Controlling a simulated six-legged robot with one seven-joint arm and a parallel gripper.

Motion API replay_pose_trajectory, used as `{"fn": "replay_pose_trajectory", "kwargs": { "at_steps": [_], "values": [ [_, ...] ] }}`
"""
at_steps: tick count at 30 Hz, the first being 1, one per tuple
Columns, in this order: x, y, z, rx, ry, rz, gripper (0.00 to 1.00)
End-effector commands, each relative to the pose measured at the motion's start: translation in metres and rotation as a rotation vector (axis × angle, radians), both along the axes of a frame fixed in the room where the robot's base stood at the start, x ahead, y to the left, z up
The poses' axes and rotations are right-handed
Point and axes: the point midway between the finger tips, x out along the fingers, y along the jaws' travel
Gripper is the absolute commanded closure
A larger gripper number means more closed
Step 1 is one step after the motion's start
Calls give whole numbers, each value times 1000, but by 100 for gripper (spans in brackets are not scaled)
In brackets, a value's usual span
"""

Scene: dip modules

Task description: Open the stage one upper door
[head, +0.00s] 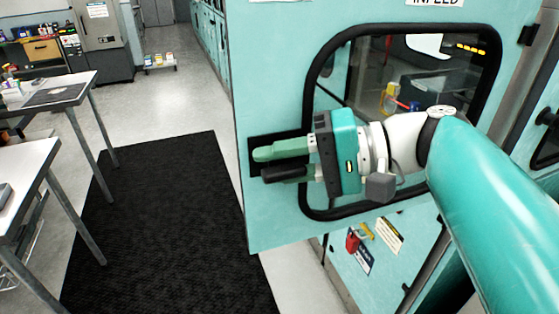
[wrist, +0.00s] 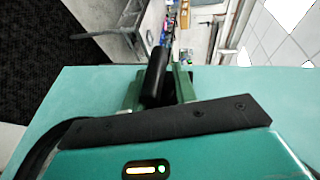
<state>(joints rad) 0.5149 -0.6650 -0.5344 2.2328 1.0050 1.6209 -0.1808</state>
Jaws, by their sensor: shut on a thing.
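The teal upper door (head: 280,80) has a black-framed window (head: 430,70) and a label (head: 434,2) whose visible part reads like "INFEED". It appears swung outward, with its lower left corner over the floor, clear of the lower panel. The black handle (head: 285,173) sits near its left edge on a dark plate. My gripper (head: 272,161) is shut on this handle, its green fingers around it. In the wrist view the handle (wrist: 155,78) shows between the two fingers, in front of the teal door surface (wrist: 75,95). Part of the handle is hidden by the fingers.
A lower teal panel (head: 360,285) with a red lock and tags (head: 360,250) is below the door. A black mat (head: 165,220) covers the floor at left. Tables (head: 40,155) stand at far left.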

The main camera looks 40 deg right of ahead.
Motion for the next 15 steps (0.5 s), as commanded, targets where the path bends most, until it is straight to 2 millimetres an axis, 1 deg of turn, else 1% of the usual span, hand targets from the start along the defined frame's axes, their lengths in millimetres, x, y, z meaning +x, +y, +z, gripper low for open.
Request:
{"fn": "replay_pose_trajectory", "kwargs": {
  "at_steps": [3,4,7,15],
  "values": [
    [0,0,0,0,-1,-2,100],
    [0,-1,0,0,-1,-2,70],
    [-1,0,0,0,-2,-1,50],
    [-2,0,0,0,-1,1,50]
  ]
}}
